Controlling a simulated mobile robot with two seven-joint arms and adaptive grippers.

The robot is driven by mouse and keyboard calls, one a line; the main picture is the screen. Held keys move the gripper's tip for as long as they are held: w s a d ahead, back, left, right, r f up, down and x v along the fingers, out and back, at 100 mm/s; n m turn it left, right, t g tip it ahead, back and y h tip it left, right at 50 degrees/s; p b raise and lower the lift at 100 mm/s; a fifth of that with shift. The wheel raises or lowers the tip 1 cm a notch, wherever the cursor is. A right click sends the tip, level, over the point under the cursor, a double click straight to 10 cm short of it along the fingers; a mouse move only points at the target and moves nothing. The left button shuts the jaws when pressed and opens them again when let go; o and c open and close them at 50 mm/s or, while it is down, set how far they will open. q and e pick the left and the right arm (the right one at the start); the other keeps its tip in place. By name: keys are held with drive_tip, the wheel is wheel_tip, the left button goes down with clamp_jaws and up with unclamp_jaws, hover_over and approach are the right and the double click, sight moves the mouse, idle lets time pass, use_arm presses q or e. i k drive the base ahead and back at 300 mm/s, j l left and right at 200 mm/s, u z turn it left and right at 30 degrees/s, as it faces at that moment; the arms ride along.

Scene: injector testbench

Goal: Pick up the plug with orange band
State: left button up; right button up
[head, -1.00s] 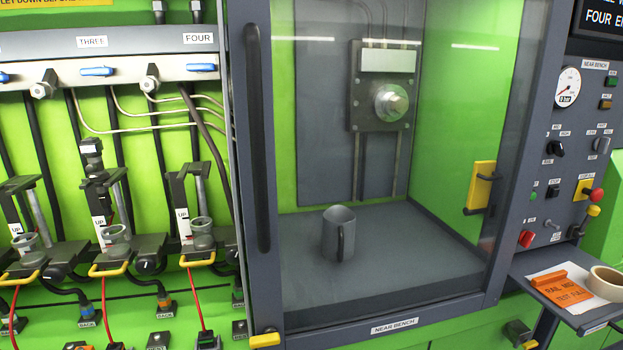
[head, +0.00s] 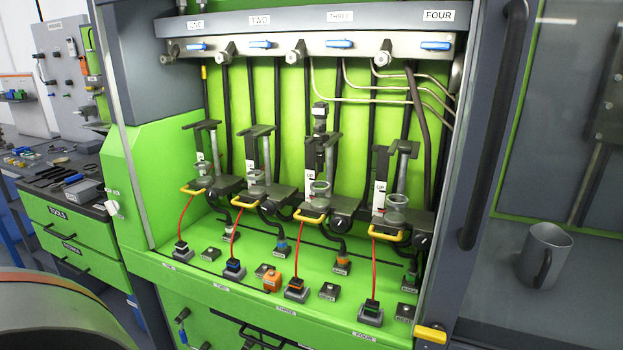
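Neither of my grippers is in the head view. Under station three, a dark plug with an orange band (head: 297,284) sits on a small base at the front of the green bench floor, with a red cable rising from it. Behind it, a second plug with an orange band (head: 342,260) ends a black cable at a back socket.
Plugs with blue bands (head: 234,266) and green bands (head: 371,306) sit nearby. Yellow handles (head: 311,216) and clamps overhang the bench floor. A dark door frame (head: 484,150) and a grey mug (head: 545,256) are at right. Tool drawers (head: 70,228) stand at left.

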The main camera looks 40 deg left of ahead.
sight(296, 286)
drive_tip(key=u, duration=1.25)
